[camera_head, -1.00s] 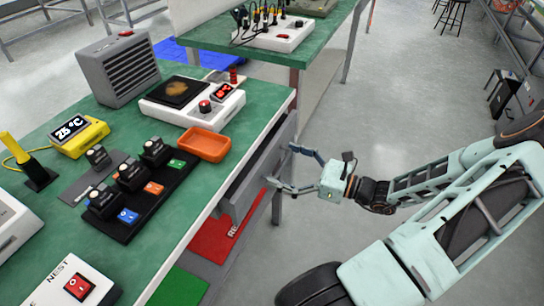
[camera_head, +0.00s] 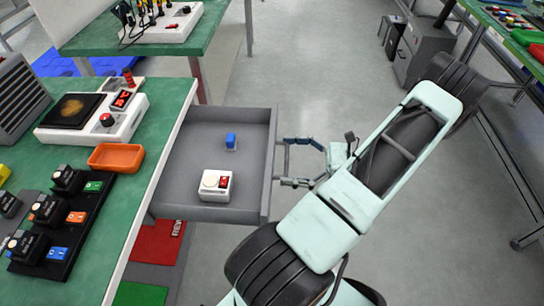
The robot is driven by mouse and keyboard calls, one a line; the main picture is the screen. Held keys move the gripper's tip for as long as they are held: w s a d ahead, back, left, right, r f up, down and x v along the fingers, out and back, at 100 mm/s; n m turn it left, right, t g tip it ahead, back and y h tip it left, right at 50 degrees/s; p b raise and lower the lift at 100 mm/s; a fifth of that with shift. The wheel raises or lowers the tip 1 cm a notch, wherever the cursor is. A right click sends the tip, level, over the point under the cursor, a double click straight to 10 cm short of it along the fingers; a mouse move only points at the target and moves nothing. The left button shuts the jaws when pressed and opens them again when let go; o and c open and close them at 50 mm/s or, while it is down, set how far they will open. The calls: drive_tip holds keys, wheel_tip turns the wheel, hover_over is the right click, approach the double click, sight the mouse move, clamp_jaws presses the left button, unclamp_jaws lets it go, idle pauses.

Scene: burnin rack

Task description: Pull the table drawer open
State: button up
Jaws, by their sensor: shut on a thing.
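The grey table drawer (camera_head: 268,190) stands pulled well out from under the green table (camera_head: 165,104). Its inside shows a small white device with a red switch (camera_head: 216,186) and a small blue block (camera_head: 231,142). My gripper (camera_head: 283,161) is at the drawer's outer front, shut on the drawer handle. The handle is slim and mostly hidden by the fingers.
An orange tray (camera_head: 115,158) and a white hot-plate device (camera_head: 128,118) stand on the table near the drawer. Red (camera_head: 157,243) and green (camera_head: 140,294) mats lie below. The grey floor right of my arm has free room.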

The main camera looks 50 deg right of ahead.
drive_tip(key=shift+v, duration=0.75)
drive_tip(key=shift+d, duration=0.1)
drive_tip(key=o, duration=1.4)
drive_tip(key=v, duration=1.2)
